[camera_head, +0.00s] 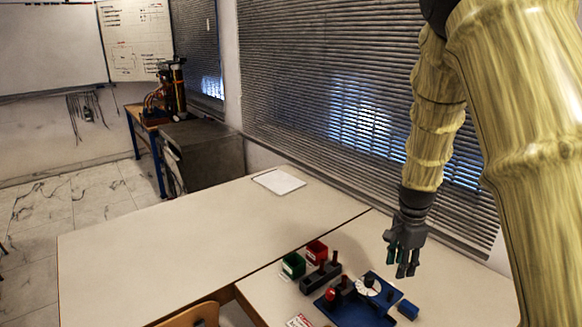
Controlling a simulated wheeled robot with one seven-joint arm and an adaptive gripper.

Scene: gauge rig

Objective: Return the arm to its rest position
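My arm comes in from the top right, with pale wood-like links, and hangs down in front of the window blinds. My gripper (402,268) is dark grey and points down at the arm's lower end. Its fingers look parted, with small gaps between them, and I see nothing held in them. It appears above the right part of the table, up and to the right of the blue gauge rig (352,312). It looks clear of the rig, though its exact height is hard to tell.
On the table (190,245) are a green bin (293,264), a red bin (316,250), a dark block with pegs (320,278), a blue cylinder (408,309) and a white sheet (278,181). A wooden chair back (192,316) is at the front. The table's left part is clear.

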